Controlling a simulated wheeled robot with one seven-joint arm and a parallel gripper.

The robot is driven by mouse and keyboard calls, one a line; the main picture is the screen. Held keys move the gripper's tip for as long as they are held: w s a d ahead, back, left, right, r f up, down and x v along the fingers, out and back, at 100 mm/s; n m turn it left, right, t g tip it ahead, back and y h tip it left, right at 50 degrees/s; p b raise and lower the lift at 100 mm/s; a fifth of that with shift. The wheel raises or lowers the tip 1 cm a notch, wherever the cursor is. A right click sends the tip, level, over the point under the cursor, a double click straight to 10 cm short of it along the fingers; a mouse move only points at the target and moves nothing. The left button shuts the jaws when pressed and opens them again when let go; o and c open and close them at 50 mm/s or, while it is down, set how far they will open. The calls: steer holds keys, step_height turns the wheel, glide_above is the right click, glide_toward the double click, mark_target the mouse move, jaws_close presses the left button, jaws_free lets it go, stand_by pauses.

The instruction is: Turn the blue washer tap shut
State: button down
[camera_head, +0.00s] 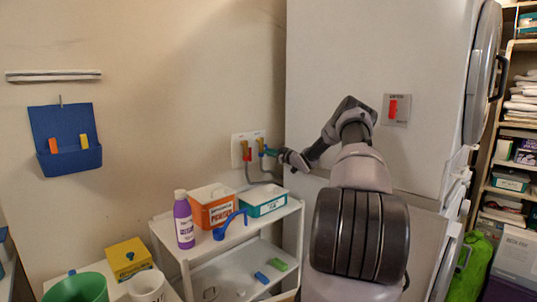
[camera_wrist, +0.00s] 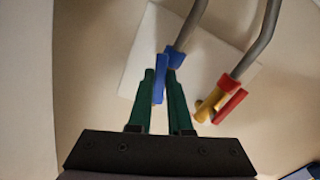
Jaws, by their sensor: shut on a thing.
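The blue washer tap (camera_head: 262,146) sits on a white wall plate to the right of the red tap (camera_head: 246,151). In the wrist view, the blue tap's lever (camera_wrist: 158,86) lies between the two green fingers of my gripper (camera_wrist: 163,92), which are shut on it. The lever runs roughly in line with the tap's grey hose, slightly slanted. The yellow tap body with its red lever (camera_wrist: 230,106) is to the right there, apart from the fingers. In the head view my gripper (camera_head: 273,153) reaches the blue tap from the right. The blue tap's body is partly hidden by the fingers.
A white shelf cart (camera_head: 160,232) stands below the taps with a purple bottle (camera_head: 184,220), an orange bin (camera_head: 211,213) and a teal bin (camera_head: 263,209). A large white machine (camera_head: 310,100) stands close on the right. The wall above the taps is bare.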

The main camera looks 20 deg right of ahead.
steer(key=n, duration=0.4)
steer(key=d+r+n, duration=0.1)
steer(key=n, duration=0.3)
steer(key=d+r+n, duration=0.1)
steer(key=n, duration=0.3)
steer(key=shift+w+r+n, duration=0.2)
steer(key=shift+w+n, duration=0.1)
stand_by(0.4)
steer(key=c, duration=0.8)
jaws_free()
steer(key=shift+c, duration=0.2)
steer(key=v, duration=1)
steer(key=shift+s, duration=0.35)
steer(key=shift+d, duration=0.1)
